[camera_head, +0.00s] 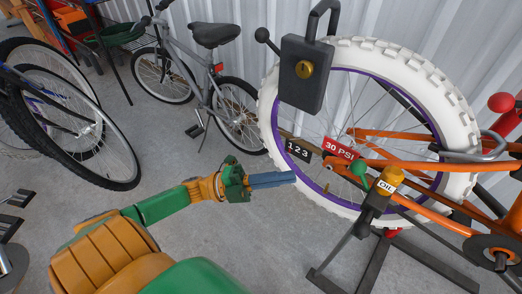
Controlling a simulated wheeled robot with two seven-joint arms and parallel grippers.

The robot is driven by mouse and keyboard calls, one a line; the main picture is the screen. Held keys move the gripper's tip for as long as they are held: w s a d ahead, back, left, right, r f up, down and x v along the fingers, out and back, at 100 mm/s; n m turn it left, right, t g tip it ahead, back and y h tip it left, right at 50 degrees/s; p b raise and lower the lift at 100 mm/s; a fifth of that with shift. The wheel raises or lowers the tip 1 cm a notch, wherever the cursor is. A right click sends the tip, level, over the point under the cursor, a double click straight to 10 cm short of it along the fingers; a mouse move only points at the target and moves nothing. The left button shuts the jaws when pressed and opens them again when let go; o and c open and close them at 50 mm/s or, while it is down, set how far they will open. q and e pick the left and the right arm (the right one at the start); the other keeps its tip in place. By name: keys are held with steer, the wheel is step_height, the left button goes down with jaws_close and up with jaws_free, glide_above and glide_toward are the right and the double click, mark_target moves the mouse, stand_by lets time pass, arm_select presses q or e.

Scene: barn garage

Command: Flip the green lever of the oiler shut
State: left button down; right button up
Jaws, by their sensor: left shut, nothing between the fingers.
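The oiler (378,201) is a dark body with a yellow-orange cup and a white "OIL" label, mounted on a stand in front of the bicycle wheel at the right. Its green lever knob (358,168) sticks up at the upper left of the body, beside the cup. My left gripper (293,178) reaches in from the left with its blue fingers shut and empty. The fingertips point right toward the green knob, with a clear gap between them. My right gripper is not in view.
A white-tyred wheel (273,119) with a purple rim stands behind the oiler. A "1 2 3" tag (298,151) and a red "30 PSI" tag (341,148) hang near it. A padlock-like box (304,85) is above.

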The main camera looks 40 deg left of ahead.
arm_select(q)
steer(key=v, duration=0.3)
steer(key=shift+s+a+f, duration=0.1)
steer(key=shift+s+a, duration=0.05)
steer(key=shift+a, duration=0.05)
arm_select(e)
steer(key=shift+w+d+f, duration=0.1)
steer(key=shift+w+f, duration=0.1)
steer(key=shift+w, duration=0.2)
